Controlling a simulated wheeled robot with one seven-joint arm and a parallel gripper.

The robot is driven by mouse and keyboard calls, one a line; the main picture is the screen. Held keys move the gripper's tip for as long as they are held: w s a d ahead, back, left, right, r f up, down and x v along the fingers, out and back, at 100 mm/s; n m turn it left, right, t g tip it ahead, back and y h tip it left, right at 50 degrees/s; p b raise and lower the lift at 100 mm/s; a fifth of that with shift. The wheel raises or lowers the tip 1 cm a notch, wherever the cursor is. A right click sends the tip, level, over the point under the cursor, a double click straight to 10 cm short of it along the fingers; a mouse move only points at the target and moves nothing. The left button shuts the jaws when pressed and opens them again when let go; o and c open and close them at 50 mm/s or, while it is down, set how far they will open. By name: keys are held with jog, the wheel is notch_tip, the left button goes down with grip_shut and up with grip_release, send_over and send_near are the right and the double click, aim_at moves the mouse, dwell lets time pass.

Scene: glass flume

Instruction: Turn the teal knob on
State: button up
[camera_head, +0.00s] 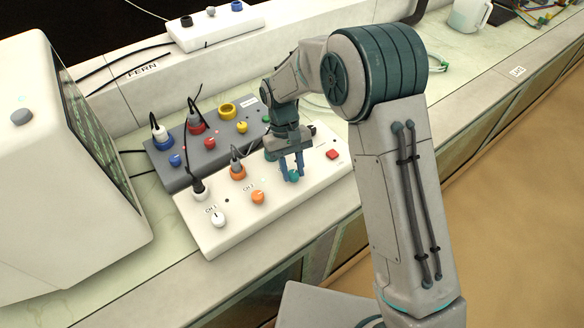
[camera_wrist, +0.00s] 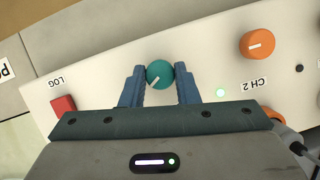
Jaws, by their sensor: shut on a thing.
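The teal knob (camera_head: 294,176) is on the front part of the white control box (camera_head: 230,236). In the wrist view the teal knob (camera_wrist: 160,75) has a pale pointer line set at a slant, and a small green light (camera_wrist: 220,93) glows beside it. My gripper (camera_head: 292,172) comes down over the knob from above. In the wrist view the blue fingers of my gripper (camera_wrist: 160,80) stand on either side of the knob and are shut on it. The knob's label is hidden.
On the same box are an orange knob (camera_head: 258,197), a white knob (camera_head: 218,219) and a red button (camera_head: 332,154). A dark grey box (camera_head: 180,178) with plugged cables stands behind. A monitor-like case (camera_head: 60,130) is at the left.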

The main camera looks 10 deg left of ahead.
jog(key=m+y, duration=0.1)
jog(key=m, duration=0.2)
jog(key=m+y, duration=0.1)
jog(key=m, duration=0.2)
jog(key=shift+w+d+r+g, duration=0.1)
jog(key=shift+w+d+g, duration=0.05)
jog(key=shift+g, duration=0.15)
jog(key=shift+y, duration=0.3)
jog(key=o, duration=1)
jog(key=v, duration=1.3)
jog(key=shift+w+r, duration=0.15)
jog(key=shift+r, duration=0.15)
